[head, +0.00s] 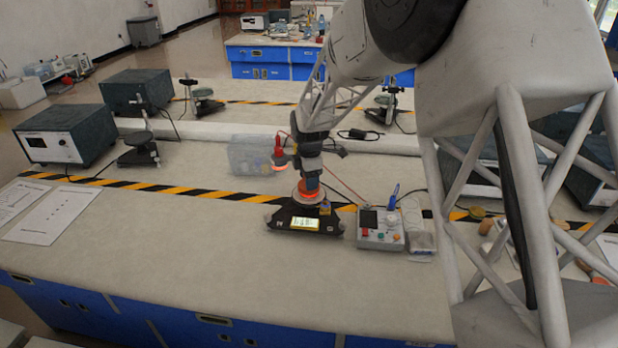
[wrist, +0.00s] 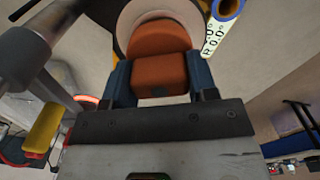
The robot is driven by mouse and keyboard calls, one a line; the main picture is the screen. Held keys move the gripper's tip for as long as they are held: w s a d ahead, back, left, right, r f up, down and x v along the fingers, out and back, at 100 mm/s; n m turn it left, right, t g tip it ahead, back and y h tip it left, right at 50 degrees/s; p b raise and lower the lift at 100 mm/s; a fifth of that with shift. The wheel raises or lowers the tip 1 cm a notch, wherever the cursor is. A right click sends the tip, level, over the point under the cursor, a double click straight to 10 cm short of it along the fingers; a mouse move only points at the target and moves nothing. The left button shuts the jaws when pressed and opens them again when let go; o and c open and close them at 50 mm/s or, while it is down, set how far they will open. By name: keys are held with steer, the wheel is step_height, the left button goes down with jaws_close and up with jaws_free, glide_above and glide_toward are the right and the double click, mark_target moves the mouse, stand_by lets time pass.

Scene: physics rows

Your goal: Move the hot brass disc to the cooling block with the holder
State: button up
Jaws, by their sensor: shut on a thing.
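My gripper (wrist: 160,85) is shut on an orange block-shaped grip (wrist: 160,73), which I take to be the holder's handle. The grip also shows below my wrist in the head view (head: 309,184). Directly below it is a pale round disc-like part (wrist: 137,10) with an orange edge, seen over a dark base (head: 285,217) with a lit display. I cannot tell whether it touches the base, or whether it is the brass disc. A glowing orange ring (head: 279,168) sits under a red-topped piece (head: 278,146), left of my gripper. I cannot make out the cooling block for certain.
A control box (head: 380,229) with buttons stands right of the dark base. A clear plastic box (head: 250,155) is behind, to the left. Grey instruments (head: 66,134) stand farther left. Papers (head: 48,212) lie at the left, and the front middle of the bench is clear.

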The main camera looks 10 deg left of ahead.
steer(key=shift+f, duration=0.85)
stand_by(2.1)
steer(key=shift+r, duration=0.85)
stand_by(0.4)
steer(key=shift+r, duration=0.35)
steer(key=shift+d, duration=0.15)
steer(key=d, duration=0.2)
steer(key=s+d, duration=0.1)
steer(key=d, duration=0.2)
steer(key=shift+s+d, duration=0.25)
steer(key=shift+d, duration=0.05)
stand_by(0.4)
steer(key=shift+d, duration=0.1)
stand_by(0.3)
steer(key=s+d+f, duration=0.1)
steer(key=d+f, duration=0.1)
steer(key=d, duration=0.3)
steer(key=shift+s+d+f, duration=0.25)
steer(key=shift+d, duration=0.05)
stand_by(0.4)
